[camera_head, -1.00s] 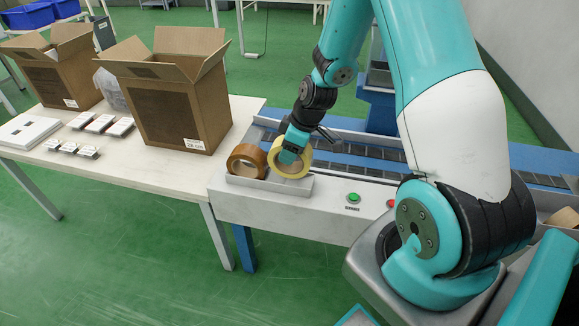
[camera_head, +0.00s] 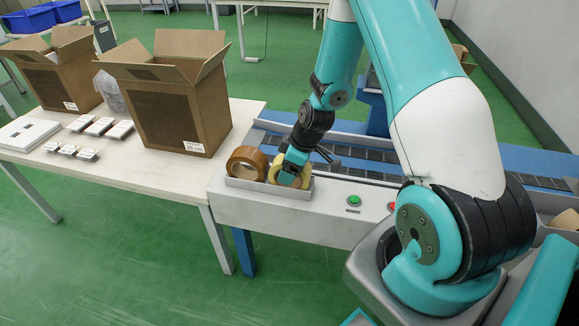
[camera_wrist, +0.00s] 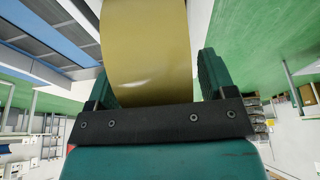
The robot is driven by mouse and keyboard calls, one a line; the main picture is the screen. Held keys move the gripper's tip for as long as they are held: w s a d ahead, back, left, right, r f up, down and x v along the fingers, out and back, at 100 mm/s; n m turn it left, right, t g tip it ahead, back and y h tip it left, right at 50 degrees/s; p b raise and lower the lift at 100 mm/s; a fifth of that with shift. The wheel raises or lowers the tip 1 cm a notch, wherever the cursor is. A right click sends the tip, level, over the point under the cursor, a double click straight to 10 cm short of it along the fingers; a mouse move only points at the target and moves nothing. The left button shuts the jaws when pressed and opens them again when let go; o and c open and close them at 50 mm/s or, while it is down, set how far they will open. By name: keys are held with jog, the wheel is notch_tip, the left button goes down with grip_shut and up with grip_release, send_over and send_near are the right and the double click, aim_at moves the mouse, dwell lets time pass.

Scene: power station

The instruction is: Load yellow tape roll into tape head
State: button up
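The yellow tape roll (camera_head: 275,169) stands upright in the small metal tray (camera_head: 257,187) at the end of the bench, right of the brown tape roll (camera_head: 247,164). My gripper (camera_head: 288,178) is down over the yellow roll and hides much of it. In the wrist view the yellow roll (camera_wrist: 147,50) lies between the two fingers of my gripper (camera_wrist: 158,80). A narrow gap shows between the roll and the right finger; contact on the left side is unclear. No tape head can be made out clearly.
A blue-framed conveyor (camera_head: 350,160) runs behind the tray. A green button (camera_head: 354,200) and a red button (camera_head: 391,206) sit on the bench front. An open cardboard box (camera_head: 180,110) stands on the white table at left, with small boxed items (camera_head: 100,127) beside it.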

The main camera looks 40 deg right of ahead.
jog(key=p+v, duration=0.1)
jog(key=v, duration=1.1)
jog(key=shift+w+p, duration=0.1)
jog(key=shift+p, duration=0.25)
jog(key=s+a+r+g+y, duration=0.1)
jog(key=s+a+r, duration=0.35)
jog(key=a, duration=0.25)
jog(key=s+a+r, duration=0.3)
jog(key=a+r, duration=0.2)
jog(key=a, duration=0.2)
jog(key=s+a+r+g+y, duration=0.1)
jog(key=s+a+r, duration=0.2)
jog(key=a+r, duration=0.3)
jog(key=s+a+r+g, duration=0.1)
jog(key=s+a+r, duration=0.1)
jog(key=s+a, duration=0.3)
jog(key=s, duration=0.3)
jog(key=shift+s+m, duration=0.3)
jog(key=shift+s, duration=0.1)
notch_tip(320, 180, up, 12)
jog(key=p, duration=1.2)
jog(key=shift+r, duration=0.2)
